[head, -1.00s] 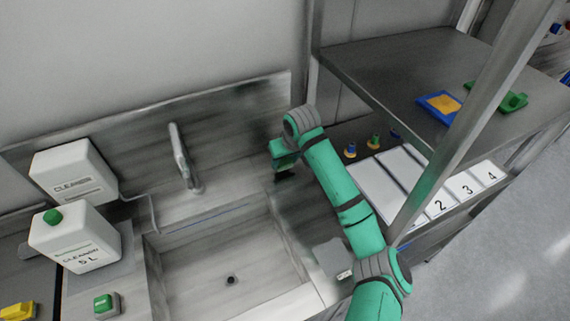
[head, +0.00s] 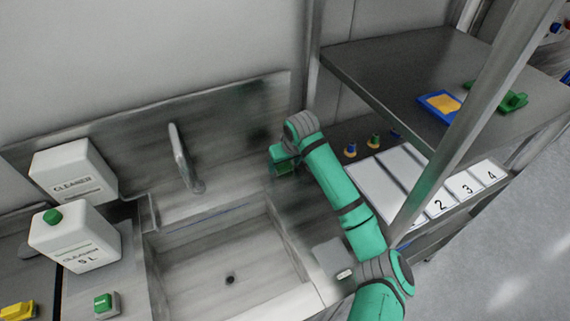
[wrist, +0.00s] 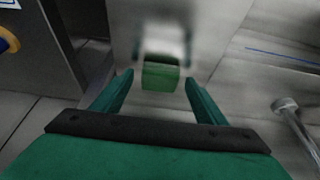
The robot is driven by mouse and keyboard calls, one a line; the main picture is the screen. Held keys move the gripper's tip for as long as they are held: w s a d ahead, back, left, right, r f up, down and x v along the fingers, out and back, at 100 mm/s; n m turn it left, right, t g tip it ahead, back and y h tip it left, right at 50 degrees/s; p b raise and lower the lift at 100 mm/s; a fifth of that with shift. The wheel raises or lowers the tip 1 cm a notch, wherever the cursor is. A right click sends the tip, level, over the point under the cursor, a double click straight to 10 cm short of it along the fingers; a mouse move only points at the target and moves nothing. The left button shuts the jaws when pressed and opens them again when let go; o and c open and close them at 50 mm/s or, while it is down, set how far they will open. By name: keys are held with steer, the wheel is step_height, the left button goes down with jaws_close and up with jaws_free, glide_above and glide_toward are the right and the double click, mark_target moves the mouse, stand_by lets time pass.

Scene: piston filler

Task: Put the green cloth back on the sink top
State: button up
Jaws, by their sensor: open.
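My gripper (wrist: 158,88) is open in the wrist view, with its two teal fingers apart. In the head view my gripper (head: 284,168) is low over the sink top (head: 215,208), right of the tap and near the splashback. My wrist partly hides that spot, so the cloth is not clear there.
The tap (head: 184,160) stands left of my gripper, and the sink basin (head: 228,262) lies in front. Two white cleaner bottles (head: 72,238) stand at left. A steel shelf (head: 385,75) and its post are close on the right, with coloured parts below.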

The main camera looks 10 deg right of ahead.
steer(key=v, duration=1.2)
steer(key=shift+d, duration=0.1)
